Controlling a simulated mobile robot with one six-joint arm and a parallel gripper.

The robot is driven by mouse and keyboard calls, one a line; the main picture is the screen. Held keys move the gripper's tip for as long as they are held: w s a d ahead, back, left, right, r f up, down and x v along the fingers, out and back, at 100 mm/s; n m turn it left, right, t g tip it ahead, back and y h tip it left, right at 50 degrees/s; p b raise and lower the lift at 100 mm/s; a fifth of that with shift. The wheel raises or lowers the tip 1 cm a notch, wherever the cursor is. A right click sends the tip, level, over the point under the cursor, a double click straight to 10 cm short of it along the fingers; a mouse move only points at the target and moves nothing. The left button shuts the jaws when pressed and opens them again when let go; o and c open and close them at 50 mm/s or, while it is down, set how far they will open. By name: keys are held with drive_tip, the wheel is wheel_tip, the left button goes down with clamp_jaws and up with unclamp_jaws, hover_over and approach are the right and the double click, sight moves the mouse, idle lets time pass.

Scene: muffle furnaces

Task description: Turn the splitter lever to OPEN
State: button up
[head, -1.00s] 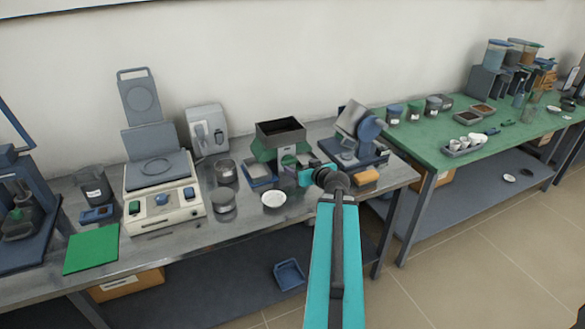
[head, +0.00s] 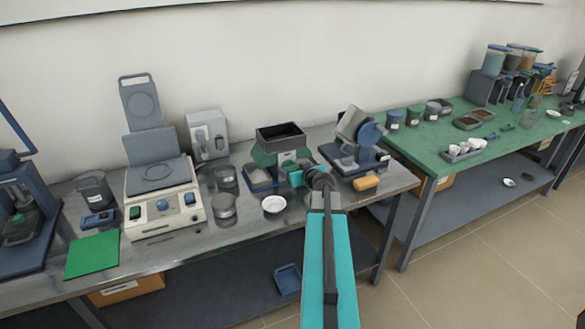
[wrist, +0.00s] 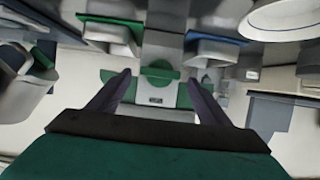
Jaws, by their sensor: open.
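The splitter (head: 281,140) stands on the grey bench, with a dark hopper on top and green sides below. The hopper shows bare grey inner walls and a darker bottom. My gripper (head: 294,178) is at the splitter's front right, its wrist partly covering the splitter. In the wrist view my gripper (wrist: 160,80) is open, its two dark fingers spread. Between and beyond them is a grey block with a small label and green parts (wrist: 160,72) of the splitter. I cannot clearly pick out the lever or its position, or tell whether a finger touches it.
Blue trays (head: 262,178) sit beside the splitter's foot. A white dish (head: 274,204) and grey tins (head: 224,206) stand in front and left.

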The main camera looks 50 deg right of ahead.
drive_tip(key=shift+w+d+f, duration=0.2)
drive_tip(key=shift+w, duration=0.25)
drive_tip(key=c, duration=1)
drive_tip(key=shift+c, duration=0.2)
